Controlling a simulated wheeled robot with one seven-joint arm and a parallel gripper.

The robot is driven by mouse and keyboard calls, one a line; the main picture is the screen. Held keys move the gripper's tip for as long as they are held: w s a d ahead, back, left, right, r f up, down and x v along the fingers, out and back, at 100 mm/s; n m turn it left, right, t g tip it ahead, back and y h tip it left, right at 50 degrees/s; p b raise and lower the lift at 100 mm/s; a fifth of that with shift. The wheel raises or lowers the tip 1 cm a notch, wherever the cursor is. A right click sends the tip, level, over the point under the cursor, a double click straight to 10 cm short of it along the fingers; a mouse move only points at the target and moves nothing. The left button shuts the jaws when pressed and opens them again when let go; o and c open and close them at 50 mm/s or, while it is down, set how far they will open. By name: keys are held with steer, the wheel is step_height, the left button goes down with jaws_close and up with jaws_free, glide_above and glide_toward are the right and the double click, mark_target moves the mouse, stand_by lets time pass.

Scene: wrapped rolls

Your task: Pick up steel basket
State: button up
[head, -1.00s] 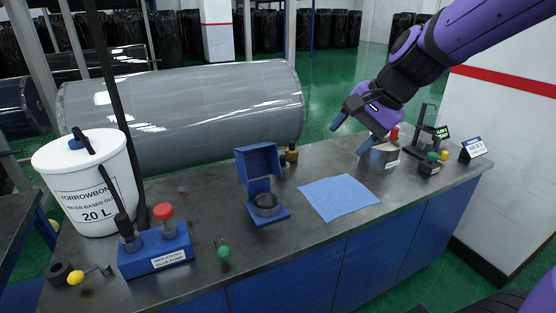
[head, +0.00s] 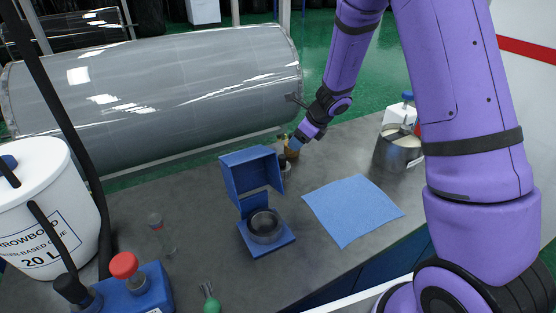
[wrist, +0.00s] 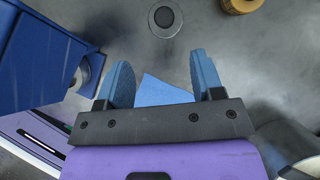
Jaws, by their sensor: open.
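A small round steel piece (wrist: 165,18) with a dark middle, which looks like the steel basket, stands on the grey bench at the top of the wrist view. In the head view the small steel piece (head: 284,165) is partly hidden behind the blue box stand. My gripper (wrist: 158,75) is open and empty, with its two blue fingers apart and the steel piece ahead of them. In the head view my gripper (head: 295,144) is near an amber bottle (head: 291,155), behind the blue stand (head: 252,170). Its fingertips are small and partly hidden there.
The blue stand (wrist: 40,55) is close on the left and holds a dark round dish (head: 264,226). A blue cloth (head: 352,210) lies to the right. A steel pot (head: 398,150) stands farther right.

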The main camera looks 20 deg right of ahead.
mark_target(283, 156)
steer(key=shift+w+x, duration=0.15)
steer(key=shift+x, duration=2.8)
steer(key=shift+w+x, duration=0.2)
steer(key=shift+x, duration=2.7)
steer(key=shift+d, duration=0.2)
steer(key=shift+r, duration=0.1)
jaws_close()
